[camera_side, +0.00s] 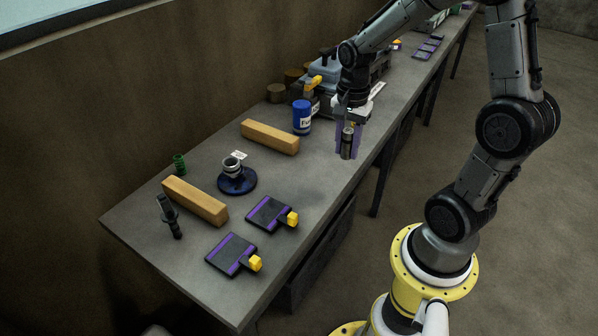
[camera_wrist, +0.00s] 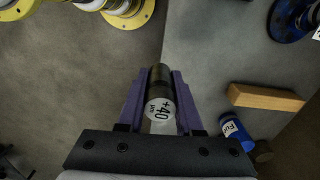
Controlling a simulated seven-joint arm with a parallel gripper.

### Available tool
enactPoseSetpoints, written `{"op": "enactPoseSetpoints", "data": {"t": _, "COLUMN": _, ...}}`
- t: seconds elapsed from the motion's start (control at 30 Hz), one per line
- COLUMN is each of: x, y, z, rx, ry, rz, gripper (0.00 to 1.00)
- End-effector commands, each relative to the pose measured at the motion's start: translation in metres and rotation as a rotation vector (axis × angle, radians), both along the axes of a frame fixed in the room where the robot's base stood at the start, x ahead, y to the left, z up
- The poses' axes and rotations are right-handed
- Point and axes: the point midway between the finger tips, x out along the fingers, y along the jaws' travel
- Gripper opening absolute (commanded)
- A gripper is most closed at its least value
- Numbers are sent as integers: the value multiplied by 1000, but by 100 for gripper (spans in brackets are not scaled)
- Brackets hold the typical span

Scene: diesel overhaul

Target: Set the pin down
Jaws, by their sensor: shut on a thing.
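My gripper (camera_side: 346,154) has purple fingers and is shut on the pin (camera_side: 348,143), a short dark metal cylinder. The gripper points down and holds the pin above the bench (camera_side: 310,178), near its front long edge. In the wrist view the pin (camera_wrist: 160,90) sits between the two purple fingers of my gripper (camera_wrist: 160,76), its pale end face marked "+40 µm". In that view the pin overlaps the line between bench top and floor. Air shows under the pin in the side view, but its exact height is hard to tell.
A blue round stand (camera_side: 237,182) carries a metal ring, between two wooden blocks (camera_side: 270,136) (camera_side: 195,200). Two black-purple plates with yellow knobs (camera_side: 270,213) (camera_side: 232,254) lie in front. A blue can (camera_side: 302,117) stands behind my gripper. A black tool (camera_side: 169,216) and green cylinder (camera_side: 179,164) are left.

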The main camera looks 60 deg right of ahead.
Motion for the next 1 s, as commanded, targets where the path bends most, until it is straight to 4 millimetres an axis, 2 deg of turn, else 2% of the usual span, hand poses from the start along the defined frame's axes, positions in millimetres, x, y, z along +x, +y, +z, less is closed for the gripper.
{"op": "enactPoseSetpoints", "data": {"t": 0.1, "x": 6, "y": 21, "z": 2, "rx": -2, "ry": -4, "rz": 65, "gripper": 0}}
{"op": "enactPoseSetpoints", "data": {"t": 0.27, "x": 12, "y": 32, "z": 1, "rx": -3, "ry": -8, "rz": 108, "gripper": 0}}
{"op": "enactPoseSetpoints", "data": {"t": 0.37, "x": 25, "y": 29, "z": -4, "rx": -3, "ry": -7, "rz": 114, "gripper": 0}}
{"op": "enactPoseSetpoints", "data": {"t": 0.73, "x": 98, "y": 5, "z": -39, "rx": -3, "ry": -8, "rz": 113, "gripper": 0}}
{"op": "enactPoseSetpoints", "data": {"t": 0.9, "x": 121, "y": -2, "z": -70, "rx": -2, "ry": -6, "rz": 113, "gripper": 0}}
{"op": "enactPoseSetpoints", "data": {"t": 1.0, "x": 131, "y": -5, "z": -82, "rx": -3, "ry": -8, "rz": 113, "gripper": 0}}
